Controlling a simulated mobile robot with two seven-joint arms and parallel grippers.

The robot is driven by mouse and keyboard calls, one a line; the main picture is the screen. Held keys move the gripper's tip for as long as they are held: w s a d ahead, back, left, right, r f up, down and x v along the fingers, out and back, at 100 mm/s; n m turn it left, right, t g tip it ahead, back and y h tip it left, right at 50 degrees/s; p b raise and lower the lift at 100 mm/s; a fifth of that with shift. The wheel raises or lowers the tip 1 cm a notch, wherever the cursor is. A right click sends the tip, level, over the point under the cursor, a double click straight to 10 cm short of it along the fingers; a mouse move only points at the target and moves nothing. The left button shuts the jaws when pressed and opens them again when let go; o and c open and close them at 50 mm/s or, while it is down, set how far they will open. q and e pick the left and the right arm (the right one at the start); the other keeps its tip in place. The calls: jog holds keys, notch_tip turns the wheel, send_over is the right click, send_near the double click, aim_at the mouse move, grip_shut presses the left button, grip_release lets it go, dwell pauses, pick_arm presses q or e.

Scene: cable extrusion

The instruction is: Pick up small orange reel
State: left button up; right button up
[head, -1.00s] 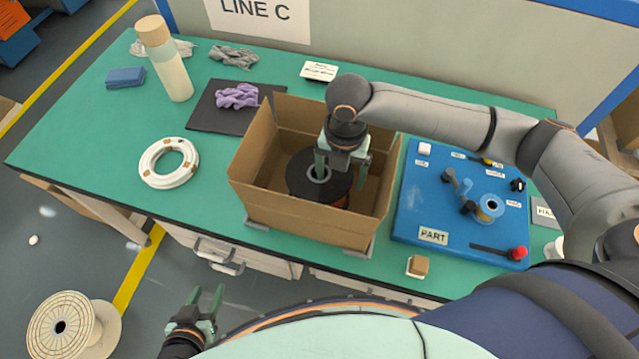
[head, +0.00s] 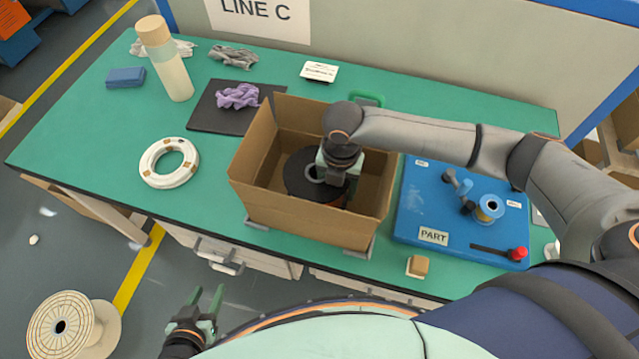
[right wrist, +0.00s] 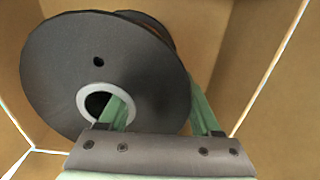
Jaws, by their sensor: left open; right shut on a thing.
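A reel with a black flange and a pale hub ring (head: 300,178) lies in the open cardboard box. My right gripper (head: 335,182) reaches down into the box and is shut on this reel. In the right wrist view, the reel (right wrist: 60,65) is tilted, with one finger of the gripper (right wrist: 154,95) in the hub hole and the other outside the flange edge. My left gripper (head: 206,293) is open and empty, in front of the table.
The cardboard box (head: 290,222) walls surround my right gripper closely. A white cable coil (head: 153,177) lies left. A green thing (head: 370,99) is partly hidden behind my right arm.

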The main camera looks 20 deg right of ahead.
grip_shut()
jog(key=shift+r, duration=0.1)
dwell(0.3)
